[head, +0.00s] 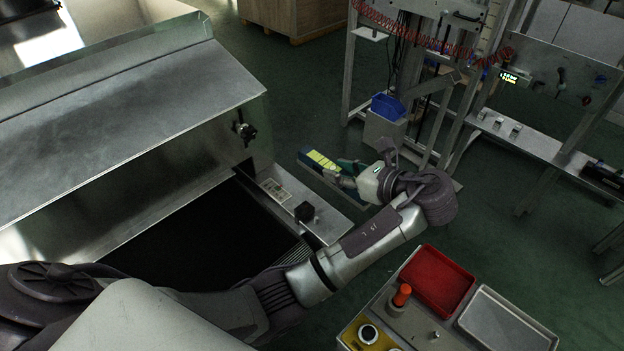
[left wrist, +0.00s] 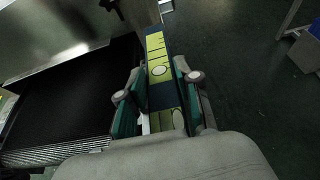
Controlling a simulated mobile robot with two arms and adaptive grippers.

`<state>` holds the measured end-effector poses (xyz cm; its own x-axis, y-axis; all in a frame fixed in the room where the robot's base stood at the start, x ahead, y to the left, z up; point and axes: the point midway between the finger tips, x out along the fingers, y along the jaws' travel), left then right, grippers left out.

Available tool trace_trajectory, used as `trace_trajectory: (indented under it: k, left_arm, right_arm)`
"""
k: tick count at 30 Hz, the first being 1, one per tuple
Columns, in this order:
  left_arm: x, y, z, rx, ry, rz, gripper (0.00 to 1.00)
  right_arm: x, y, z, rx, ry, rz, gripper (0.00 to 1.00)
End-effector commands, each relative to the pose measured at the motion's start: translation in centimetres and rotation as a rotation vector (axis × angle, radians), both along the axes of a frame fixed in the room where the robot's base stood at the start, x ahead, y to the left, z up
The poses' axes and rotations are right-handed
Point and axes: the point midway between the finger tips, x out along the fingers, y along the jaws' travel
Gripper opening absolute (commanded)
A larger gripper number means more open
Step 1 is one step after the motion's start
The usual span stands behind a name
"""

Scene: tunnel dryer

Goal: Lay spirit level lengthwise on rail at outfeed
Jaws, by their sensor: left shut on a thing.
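The spirit level (head: 318,161) is a long dark blue bar with a yellow-green face. My left gripper (head: 349,174) is shut on it; in the left wrist view the level (left wrist: 157,45) runs between the two green fingers (left wrist: 160,72). My right gripper is not in view.
A black knob (head: 304,211) and a white label (head: 275,190) sit on the rail side. The dryer's metal hood (head: 120,120) stands left. A control box with a red tray (head: 437,280) is at the lower right. A blue bin (head: 388,107) stands behind. Green floor lies between.

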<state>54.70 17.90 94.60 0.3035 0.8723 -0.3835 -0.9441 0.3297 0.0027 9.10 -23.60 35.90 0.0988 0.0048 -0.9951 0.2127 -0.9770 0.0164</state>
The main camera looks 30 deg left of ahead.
Motion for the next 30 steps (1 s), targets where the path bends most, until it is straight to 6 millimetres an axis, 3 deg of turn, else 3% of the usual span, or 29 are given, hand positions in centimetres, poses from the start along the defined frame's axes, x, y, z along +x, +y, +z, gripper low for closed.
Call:
trace_trajectory:
  k: [5,12,20,30]
  left_arm:
    - [0.9,4.0,-2.2,0.005,-0.003,0.004,0.00]
    - [1.9,8.2,-4.8,0.005,-0.003,0.002,0.00]
    - [2.2,9.4,-6.0,0.002,-0.003,0.000,0.00]
    - [2.2,9.4,-9.6,0.002,-0.004,-0.002,0.00]
  right_arm:
    - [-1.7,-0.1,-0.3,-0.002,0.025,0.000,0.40]
    - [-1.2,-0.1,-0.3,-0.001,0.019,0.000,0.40]
    - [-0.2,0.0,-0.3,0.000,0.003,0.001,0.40]
    - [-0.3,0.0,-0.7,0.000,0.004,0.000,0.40]
